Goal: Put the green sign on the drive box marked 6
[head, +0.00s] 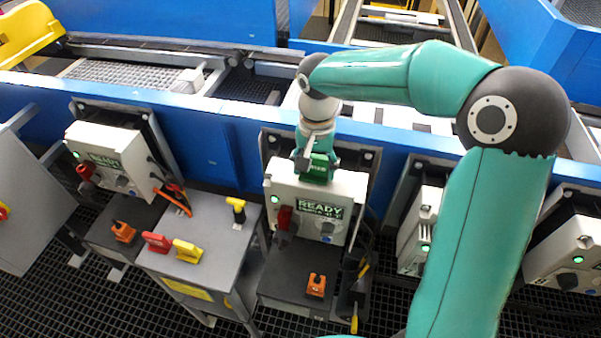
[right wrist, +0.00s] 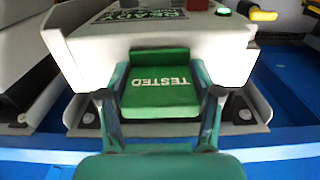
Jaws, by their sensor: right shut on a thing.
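The green sign (right wrist: 160,88) reads TESTED in the right wrist view, with a finger of my right gripper (right wrist: 160,72) on each side of it. The gripper is shut on it. In the head view the sign (head: 318,168) is at the upper edge of the middle drive box (head: 350,192), below my right gripper (head: 312,156). I cannot tell whether the sign touches the box. This box has a READY label, a red switch and a lit green lamp. I cannot read a 6 on any box. My left gripper is out of view.
Another drive box (head: 118,143) hangs at the left, with more partly hidden at the right. A grey table (head: 215,222) holds red and yellow padlock-like pieces. A shelf (head: 285,275) under the middle box bears an orange piece (head: 316,286). A blue conveyor frame (head: 200,140) runs behind.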

